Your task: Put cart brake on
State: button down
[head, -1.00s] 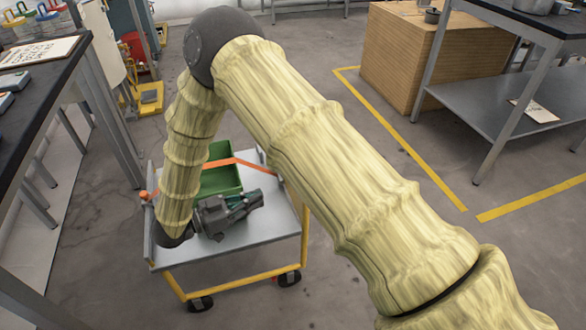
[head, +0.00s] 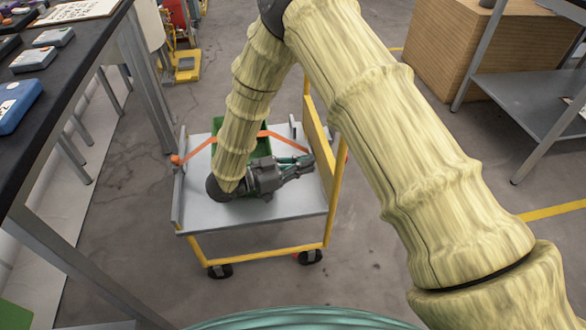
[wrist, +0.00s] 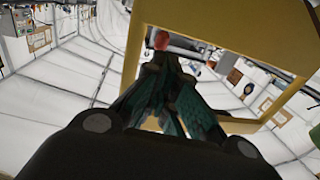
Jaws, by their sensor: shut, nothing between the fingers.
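The cart has a grey top (head: 270,209) and a yellow frame (head: 336,190) with an upright on its right side. My gripper (head: 312,161) is shut and empty, above the right part of the cart top and pointing right toward the yellow upright. In the wrist view, a red knob (wrist: 160,39) shows just beyond the closed fingertips, in front of the yellow frame (wrist: 215,22). I cannot tell whether the fingertips touch it.
A green bin (head: 262,143) and an orange strap (head: 200,147) are on the cart, partly behind my arm. A dark-topped workbench (head: 60,72) stands at left. A wooden crate (head: 440,60) and a grey shelf table (head: 515,100) stand at right. Floor in front of the cart is clear.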

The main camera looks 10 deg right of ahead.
aim_at(330, 167)
jog(key=d, duration=0.2)
jog(key=w+d+b, duration=0.1)
jog(key=d, duration=0.4)
jog(key=shift+w+d+b, duration=0.25)
jog(key=shift+d+b, duration=0.1)
